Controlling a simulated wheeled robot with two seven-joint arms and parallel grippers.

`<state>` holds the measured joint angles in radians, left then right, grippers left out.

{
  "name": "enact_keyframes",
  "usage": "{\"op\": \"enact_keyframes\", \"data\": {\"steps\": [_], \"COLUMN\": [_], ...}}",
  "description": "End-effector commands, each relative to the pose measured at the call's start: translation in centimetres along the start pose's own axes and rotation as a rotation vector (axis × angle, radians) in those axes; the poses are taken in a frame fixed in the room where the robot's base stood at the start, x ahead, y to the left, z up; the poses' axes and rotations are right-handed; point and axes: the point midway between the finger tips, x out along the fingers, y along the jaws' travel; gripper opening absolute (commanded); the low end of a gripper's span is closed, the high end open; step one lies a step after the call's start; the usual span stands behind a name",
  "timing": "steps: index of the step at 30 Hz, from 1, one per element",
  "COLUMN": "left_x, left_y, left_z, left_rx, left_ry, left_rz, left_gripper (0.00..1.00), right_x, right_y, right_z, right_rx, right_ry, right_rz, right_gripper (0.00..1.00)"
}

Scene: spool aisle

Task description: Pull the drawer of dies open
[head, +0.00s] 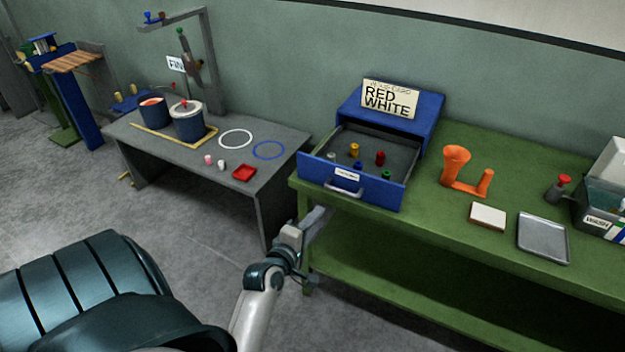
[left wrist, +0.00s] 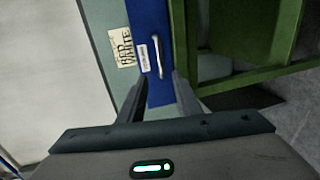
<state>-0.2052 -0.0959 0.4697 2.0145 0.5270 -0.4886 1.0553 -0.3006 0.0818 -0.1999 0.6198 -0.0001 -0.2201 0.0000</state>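The blue drawer (head: 352,184) stands pulled out of its blue cabinet (head: 412,132) on the green bench, and its grey inside shows several small coloured dies. Its silver handle (head: 343,190) is on the front, below a white label. In the left wrist view the handle (left wrist: 158,58) lies beyond the fingertips, on the blue drawer front (left wrist: 152,20). My left gripper (head: 322,214) is just in front of and below the handle. In the left wrist view its fingers (left wrist: 160,88) are apart with nothing held between them. My right gripper is not in view.
The green bench (head: 510,180) also holds an orange holder (head: 465,180), a white block (head: 488,216), a grey tray (head: 543,238) and a wash bin (head: 605,215). A grey table (head: 195,160) with pots stands left.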

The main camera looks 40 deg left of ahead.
Motion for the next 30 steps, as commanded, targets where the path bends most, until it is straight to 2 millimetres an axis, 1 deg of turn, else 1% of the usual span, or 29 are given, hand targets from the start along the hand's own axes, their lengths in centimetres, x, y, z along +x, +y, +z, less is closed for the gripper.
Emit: {"op": "enact_keyframes", "data": {"steps": [3,6,25,28,30], "left_x": [-1.1,-1.4,-1.5,-1.3,-1.1], "left_y": [-0.1,-0.1,0.0,-0.7,-1.8], "left_z": [0.0,0.0,0.1,0.2,0.6], "left_rx": [-0.001,-0.001,0.0,0.009,0.026], "left_ry": [0.0,-0.001,-0.001,-0.004,-0.01], "left_rz": [-0.001,-0.001,-0.001,-0.012,-0.029], "left_gripper": [0.31,0.31,0.31,0.31,0.31], "right_x": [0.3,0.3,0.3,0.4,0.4], "right_y": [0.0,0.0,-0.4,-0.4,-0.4], "right_z": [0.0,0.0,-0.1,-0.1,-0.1], "right_rx": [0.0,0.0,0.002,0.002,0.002], "right_ry": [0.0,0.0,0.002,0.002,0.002], "right_rz": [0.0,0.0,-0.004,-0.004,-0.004], "right_gripper": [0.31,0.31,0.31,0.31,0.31]}}
